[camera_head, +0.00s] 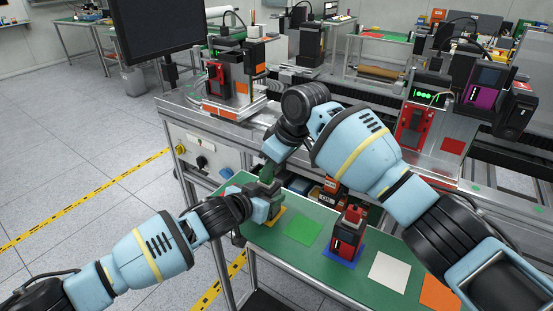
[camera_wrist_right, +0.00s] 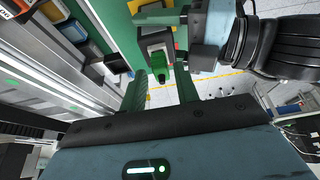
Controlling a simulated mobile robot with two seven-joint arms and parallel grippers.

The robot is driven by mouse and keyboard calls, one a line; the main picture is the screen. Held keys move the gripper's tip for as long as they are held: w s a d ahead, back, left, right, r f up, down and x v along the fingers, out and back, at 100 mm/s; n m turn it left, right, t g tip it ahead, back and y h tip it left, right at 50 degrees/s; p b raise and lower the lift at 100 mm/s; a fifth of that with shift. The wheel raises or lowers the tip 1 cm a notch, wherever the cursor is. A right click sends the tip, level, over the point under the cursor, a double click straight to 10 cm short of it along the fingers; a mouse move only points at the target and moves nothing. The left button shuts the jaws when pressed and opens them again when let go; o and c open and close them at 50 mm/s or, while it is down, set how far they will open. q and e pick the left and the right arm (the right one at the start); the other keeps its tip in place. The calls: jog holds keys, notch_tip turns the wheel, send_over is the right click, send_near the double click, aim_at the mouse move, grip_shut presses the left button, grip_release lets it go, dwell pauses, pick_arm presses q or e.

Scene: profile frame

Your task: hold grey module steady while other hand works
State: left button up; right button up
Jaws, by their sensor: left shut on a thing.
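The grey module (camera_wrist_right: 155,42) shows in the right wrist view, with a green part (camera_wrist_right: 159,75) and some red on it. In the head view it is mostly hidden by my grippers at the table's left end, by a yellow mat (camera_head: 275,217). My left gripper (camera_head: 266,204) is shut on the module from the left; its jaws also show in the right wrist view (camera_wrist_right: 195,40). My right gripper (camera_head: 267,176) is above the module. Its green fingers (camera_wrist_right: 161,92) are spread, with the green part in line between them and no clear contact.
A red and black module (camera_head: 347,232) stands on a blue mat on the green table. Green (camera_head: 303,231), white (camera_head: 389,271) and orange (camera_head: 438,292) mats look bare. Small bins (camera_head: 328,191) stand behind, near my right arm. A metal machine line (camera_head: 245,122) runs along the back.

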jog(key=shift+x, duration=1.3)
grip_shut()
